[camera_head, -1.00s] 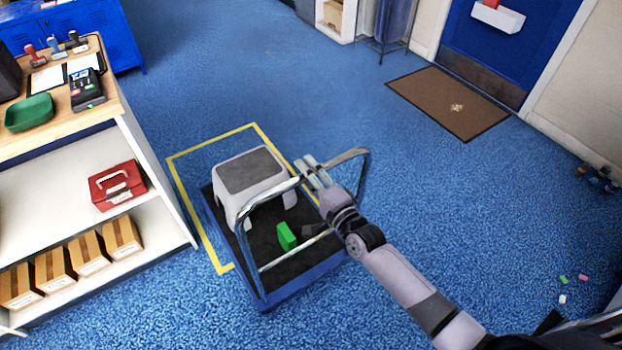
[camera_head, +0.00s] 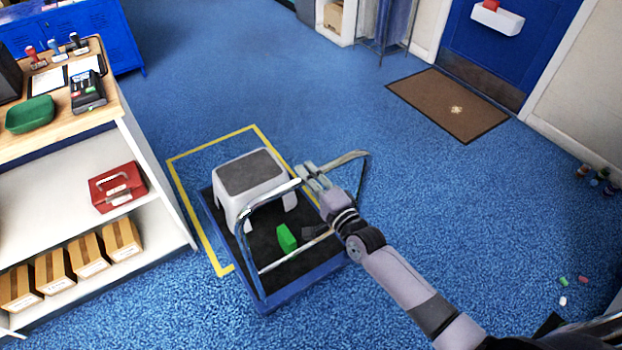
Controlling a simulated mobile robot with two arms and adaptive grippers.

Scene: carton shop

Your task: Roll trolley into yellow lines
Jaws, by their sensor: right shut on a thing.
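The trolley (camera_head: 301,282) is a flat blue cart with a dark deck and a chrome push handle (camera_head: 345,158). A white step stool (camera_head: 240,207) with a grey top and a green block (camera_head: 286,238) are on its deck. The yellow lines (camera_head: 187,202) form a rectangle on the floor. The trolley covers part of it, and its near end sticks out past the outline toward the lower right. My right gripper (camera_head: 312,178) is shut on the handle's top bar. My left gripper is not in view.
A shelf counter (camera_head: 165,180) with cartons and a red cash box (camera_head: 117,187) stands close on the left. A brown doormat (camera_head: 449,103) lies before the blue door. Small items (camera_head: 563,290) lie on the floor at right. The floor beyond the lines is clear.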

